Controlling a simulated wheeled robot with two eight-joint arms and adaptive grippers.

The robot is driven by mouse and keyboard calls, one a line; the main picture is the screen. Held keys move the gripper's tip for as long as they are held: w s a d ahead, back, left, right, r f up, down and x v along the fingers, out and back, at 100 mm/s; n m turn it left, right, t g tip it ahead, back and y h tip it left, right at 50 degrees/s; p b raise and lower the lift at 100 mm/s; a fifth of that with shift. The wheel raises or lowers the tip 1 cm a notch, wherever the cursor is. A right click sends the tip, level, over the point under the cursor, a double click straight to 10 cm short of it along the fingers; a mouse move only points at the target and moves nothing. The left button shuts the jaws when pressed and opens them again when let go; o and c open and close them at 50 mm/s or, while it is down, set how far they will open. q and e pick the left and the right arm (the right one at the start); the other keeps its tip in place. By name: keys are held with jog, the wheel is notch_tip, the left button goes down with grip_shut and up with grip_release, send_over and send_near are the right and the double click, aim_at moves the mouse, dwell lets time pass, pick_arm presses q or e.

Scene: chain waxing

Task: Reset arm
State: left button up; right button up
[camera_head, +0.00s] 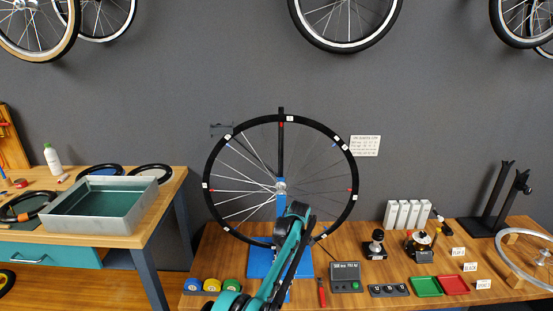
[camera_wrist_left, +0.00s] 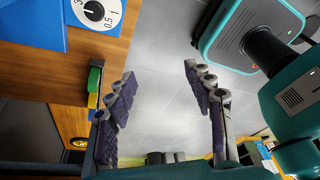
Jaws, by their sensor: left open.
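My left gripper (camera_wrist_left: 163,100) is open and empty in the left wrist view, its two dark padded fingers wide apart over grey floor beside the wooden bench edge. In the head view my teal and black left arm rises from the bottom centre, in front of the lower part of a wheel (camera_head: 352,152) that stands upright on a blue truing stand (camera_head: 260,262). I cannot make out the fingertips there. My right gripper is in neither view.
The wooden bench (camera_head: 215,250) carries several coloured round pieces, a grey display box (camera_head: 345,272), a green tray (camera_head: 425,278), a red tray (camera_head: 453,277) and a black stand (camera_head: 497,208). A metal basin (camera_head: 147,200) sits on the left table. Several wheels hang above.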

pick_arm(q)
jog(key=s+a+r+m+t+h, duration=0.1)
jog(key=s+a+r+m+t, duration=0.1)
jog(key=s+a+r+m, duration=0.3)
jog(key=s+a+r+m+t, duration=0.1)
jog(key=s+a+r+m, duration=0.2)
jog(key=r, duration=0.5)
jog(key=s+a+r+m+t+h, duration=0.1)
jog(key=s+a+r+m+t, duration=0.1)
jog(key=s+a+r+m, duration=0.3)
jog(key=s+a+f+m+t, duration=0.1)
jog(key=s+a+m, duration=0.1)
jog(key=s+m, duration=0.2)
jog(key=s+a+f+m+t, duration=0.1)
jog(key=s+a+m+t, duration=0.1)
jog(key=s, duration=0.7)
jog(key=s+a+f+m+t, duration=0.1)
jog(key=s+a+f+m, duration=0.1)
jog(key=s+m, duration=0.3)
jog(key=shift+s+a+m+t+h, duration=0.3)
jog(key=shift+s, duration=0.95)
